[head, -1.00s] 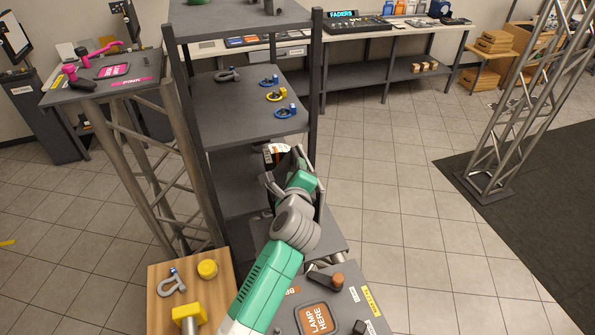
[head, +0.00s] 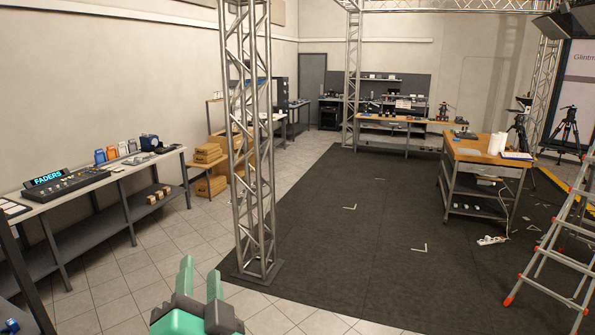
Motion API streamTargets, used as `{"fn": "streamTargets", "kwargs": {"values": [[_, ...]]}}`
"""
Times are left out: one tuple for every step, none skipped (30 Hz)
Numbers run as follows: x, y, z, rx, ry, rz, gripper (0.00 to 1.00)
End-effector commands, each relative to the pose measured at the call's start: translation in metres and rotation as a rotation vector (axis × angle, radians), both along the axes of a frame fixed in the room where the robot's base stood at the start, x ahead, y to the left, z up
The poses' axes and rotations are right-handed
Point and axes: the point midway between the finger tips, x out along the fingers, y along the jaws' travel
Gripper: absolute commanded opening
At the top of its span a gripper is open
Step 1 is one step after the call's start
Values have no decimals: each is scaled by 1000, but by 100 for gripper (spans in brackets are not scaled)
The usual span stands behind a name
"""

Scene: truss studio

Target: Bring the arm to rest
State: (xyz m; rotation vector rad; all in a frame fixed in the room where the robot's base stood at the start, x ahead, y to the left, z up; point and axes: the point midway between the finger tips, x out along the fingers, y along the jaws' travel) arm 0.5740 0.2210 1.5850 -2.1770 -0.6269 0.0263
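My gripper (head: 201,272) shows at the bottom of the head view, left of centre. Its two green fingers point up and stand apart, with nothing visible between them. The dark grey gripper body and a green part of my arm sit below, cut off by the lower edge. The rest of my arm is out of view. The gripper appears in front of the tiled floor and touches nothing that I can see.
A truss tower (head: 252,150) stands behind the gripper on a dark mat (head: 350,240). A long bench (head: 95,180) with a FADERS console (head: 65,185) is at left. A wooden-topped workbench (head: 470,150) and a ladder (head: 560,240) are at right. The mat's middle is mostly clear.

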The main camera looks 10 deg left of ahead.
Motion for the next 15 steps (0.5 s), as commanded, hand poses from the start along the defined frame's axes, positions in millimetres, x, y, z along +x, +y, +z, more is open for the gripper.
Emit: {"fn": "streamTargets", "kwargs": {"values": [[-8, -38, 36, -76, -96, -93, 35], [-14, -59, 53, -129, -153, -150, 35], [-25, -86, 75, -202, -225, -230, 35], [-34, -104, 91, -256, -275, -288, 35], [-44, -122, 105, -310, -321, -346, 35], [-59, -143, 123, -380, -376, -423, 35], [-70, -158, 135, -428, -413, -478, 35], [-81, -170, 146, -475, -446, -528, 35], [-94, -185, 157, -529, -482, -591, 35], [-103, -193, 165, -564, -505, -630, 35], [-111, -200, 171, -596, -524, -664, 35], [-120, -208, 177, -631, -542, -703, 35], [-125, -212, 180, -650, -554, -725, 35], [-129, -215, 183, -664, -561, -740, 35], [-132, -217, 185, -679, -569, -755, 35]]}}
